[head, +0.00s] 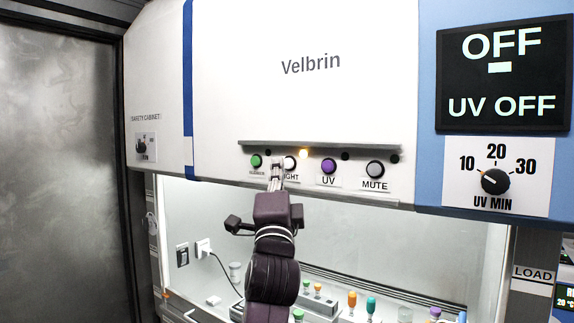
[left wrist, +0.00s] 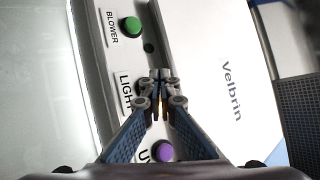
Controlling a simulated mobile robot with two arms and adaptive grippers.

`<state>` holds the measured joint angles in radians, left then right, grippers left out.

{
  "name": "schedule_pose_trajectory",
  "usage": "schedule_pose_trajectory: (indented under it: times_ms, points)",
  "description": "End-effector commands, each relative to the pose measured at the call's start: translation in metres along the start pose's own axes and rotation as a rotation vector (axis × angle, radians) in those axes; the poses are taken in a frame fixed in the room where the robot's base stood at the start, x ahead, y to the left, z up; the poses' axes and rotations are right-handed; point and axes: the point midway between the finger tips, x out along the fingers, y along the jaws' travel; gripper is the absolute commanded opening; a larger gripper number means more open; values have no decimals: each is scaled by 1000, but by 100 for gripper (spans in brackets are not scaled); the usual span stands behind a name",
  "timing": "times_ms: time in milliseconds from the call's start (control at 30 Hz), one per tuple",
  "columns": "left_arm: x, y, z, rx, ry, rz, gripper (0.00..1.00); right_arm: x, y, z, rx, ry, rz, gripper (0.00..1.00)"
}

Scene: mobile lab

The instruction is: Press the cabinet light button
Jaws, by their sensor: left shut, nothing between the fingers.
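The white light button (head: 289,162) sits in the button row on the cabinet front, above its partly covered "LIGHT" label. My left gripper (head: 277,172) is shut and empty, its fingertips just left of and below the button in the head view. In the left wrist view the shut fingertips (left wrist: 160,76) lie over the panel beside the "LIGHT" label (left wrist: 126,95), and hide most of the button. I cannot tell whether the fingertips touch it. A small orange lamp (head: 304,153) glows above and to the right of the button. My right gripper is not in view.
The green blower button (head: 256,161) is left of the light button; the purple UV button (head: 328,166) and grey mute button (head: 375,169) are to the right. A dark ledge (head: 320,147) runs above the row. The dark display (head: 503,75) reads "OFF" and "UV OFF".

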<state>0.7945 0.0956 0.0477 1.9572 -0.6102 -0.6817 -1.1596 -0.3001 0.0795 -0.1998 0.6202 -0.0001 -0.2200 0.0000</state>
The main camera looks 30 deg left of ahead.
Motion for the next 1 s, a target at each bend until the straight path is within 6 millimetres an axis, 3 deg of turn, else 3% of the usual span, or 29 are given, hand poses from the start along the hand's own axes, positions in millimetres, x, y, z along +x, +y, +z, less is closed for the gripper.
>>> schedule_pose_trajectory:
  times_ms: [1000]
  points:
    - [8, 6, -6, -1, 0, 0, 0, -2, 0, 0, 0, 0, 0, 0]
